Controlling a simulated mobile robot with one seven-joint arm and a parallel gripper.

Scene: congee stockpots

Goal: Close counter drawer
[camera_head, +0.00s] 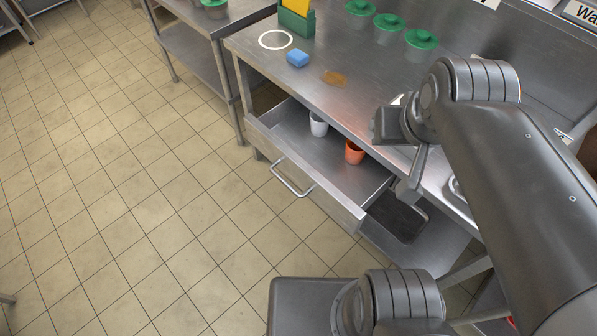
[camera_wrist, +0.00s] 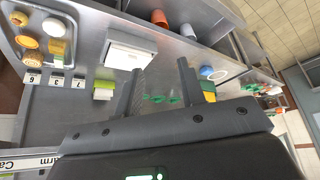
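The counter drawer (camera_head: 345,177) stands pulled out from under the steel counter in the head view, its bar handle (camera_head: 291,178) facing the floor at lower left. A white cup (camera_head: 318,124) and an orange cup (camera_head: 354,152) stand inside it. In the wrist view, part of the drawer (camera_wrist: 213,18) shows at the top with the orange cup (camera_wrist: 160,18) and white cup (camera_wrist: 187,31). My gripper (camera_head: 396,158) is over the counter's front edge, right of the drawer and apart from its handle. In the wrist view its two fingers (camera_wrist: 160,68) are spread, with nothing held between them.
The counter (camera_head: 300,80) carries a blue sponge (camera_head: 298,58), a brown stain (camera_head: 334,78), a white ring (camera_head: 276,39) and several green-lidded containers (camera_head: 421,40). A dark tray (camera_head: 398,218) lies on a lower shelf beside the drawer. The tiled floor (camera_head: 130,170) at left is clear.

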